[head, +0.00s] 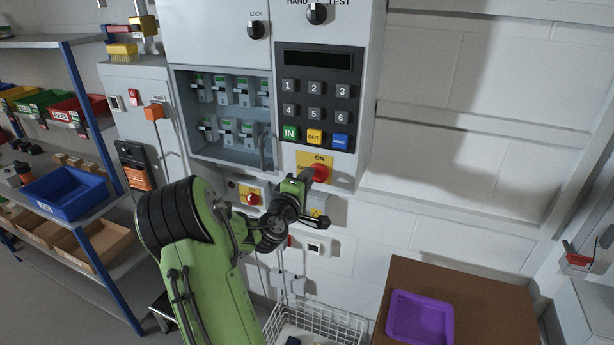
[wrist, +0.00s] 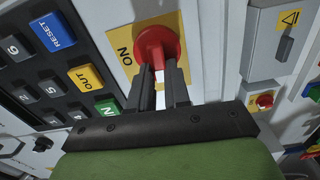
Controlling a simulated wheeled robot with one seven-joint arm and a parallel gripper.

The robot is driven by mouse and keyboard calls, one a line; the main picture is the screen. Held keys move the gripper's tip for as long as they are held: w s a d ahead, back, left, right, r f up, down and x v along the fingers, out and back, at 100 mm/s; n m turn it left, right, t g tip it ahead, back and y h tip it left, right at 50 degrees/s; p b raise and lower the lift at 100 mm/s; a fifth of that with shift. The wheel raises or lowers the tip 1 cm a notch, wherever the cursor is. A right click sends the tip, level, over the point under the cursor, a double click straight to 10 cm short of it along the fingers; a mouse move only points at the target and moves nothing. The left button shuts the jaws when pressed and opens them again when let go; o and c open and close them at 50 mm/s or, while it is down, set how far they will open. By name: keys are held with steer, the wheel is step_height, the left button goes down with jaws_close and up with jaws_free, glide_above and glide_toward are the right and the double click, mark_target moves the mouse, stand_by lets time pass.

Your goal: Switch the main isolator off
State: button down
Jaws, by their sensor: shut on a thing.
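The main isolator is a red rotary switch (head: 320,173) on a yellow plate (head: 303,161) marked ON, low on the grey panel under the keypad. In the wrist view the red switch (wrist: 158,42) stands out from its yellow plate (wrist: 124,47). My gripper (head: 308,178) is at the switch from the front left. In the wrist view its two dark fingers (wrist: 161,74) are shut on the red handle, one on each side.
Above is a keypad (head: 316,100) with IN, OUT and RESET keys. A breaker window (head: 228,155) is left of it. A smaller red knob (head: 253,199) sits lower left. A wire basket (head: 318,325) and a brown table with a purple tray (head: 420,318) stand below right.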

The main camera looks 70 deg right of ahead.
steer(key=shift+f+n, duration=0.15)
steer(key=shift+n, duration=0.45)
steer(key=c, duration=1.1)
jaws_free()
steer(key=shift+w+a+b, duration=0.25)
steer(key=shift+a+b, duration=1)
steer(key=shift+a, duration=1.4)
steer(key=shift+w+a+b, duration=0.2)
steer(key=shift+a+b, duration=1.05)
steer(key=shift+a, duration=1.35)
steer(key=shift+w+a+b, duration=0.25)
steer(key=shift+a+b, duration=1)
steer(key=shift+a, duration=1.4)
